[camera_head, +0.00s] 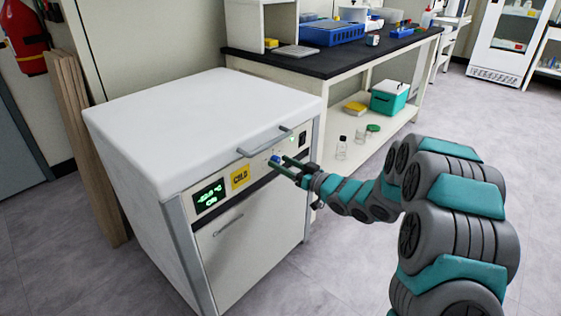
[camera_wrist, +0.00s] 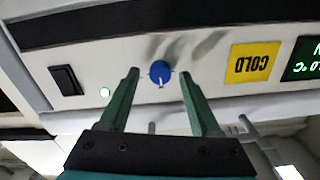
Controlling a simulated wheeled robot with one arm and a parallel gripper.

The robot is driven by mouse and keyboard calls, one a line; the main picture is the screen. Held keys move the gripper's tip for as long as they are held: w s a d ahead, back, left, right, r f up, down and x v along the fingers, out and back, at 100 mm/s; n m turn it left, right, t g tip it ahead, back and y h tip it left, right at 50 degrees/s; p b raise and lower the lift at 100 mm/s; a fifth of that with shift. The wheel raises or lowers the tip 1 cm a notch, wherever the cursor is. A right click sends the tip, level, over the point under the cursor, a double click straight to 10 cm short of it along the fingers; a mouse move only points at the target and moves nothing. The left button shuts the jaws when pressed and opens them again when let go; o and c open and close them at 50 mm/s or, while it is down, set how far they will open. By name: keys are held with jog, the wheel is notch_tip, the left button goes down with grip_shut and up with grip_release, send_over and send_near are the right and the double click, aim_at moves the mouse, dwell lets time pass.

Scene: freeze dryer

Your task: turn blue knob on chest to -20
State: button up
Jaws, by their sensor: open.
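The blue knob (camera_head: 275,159) is on the upper front panel of the white chest (camera_head: 205,125). In the wrist view, which looks upside down, the round blue knob (camera_wrist: 160,71) has a pale pointer mark on its lower edge. My gripper (camera_head: 279,161) reaches the panel from the right. Its two green fingers (camera_wrist: 159,73) are open, one on each side of the knob, with a visible gap on both sides. Whether the fingertips touch the panel, I cannot tell. The green display (camera_head: 209,196) shows a negative number, too small to read surely.
A yellow COLD label (camera_wrist: 254,62) is beside the knob. A lid handle (camera_head: 264,143) juts out above the panel. A black-topped bench (camera_head: 330,50) stands behind. The floor in front is clear.

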jog(key=shift+w+a, duration=0.4)
jog(key=shift+a, duration=0.1)
jog(key=shift+c, duration=0.3)
grip_shut()
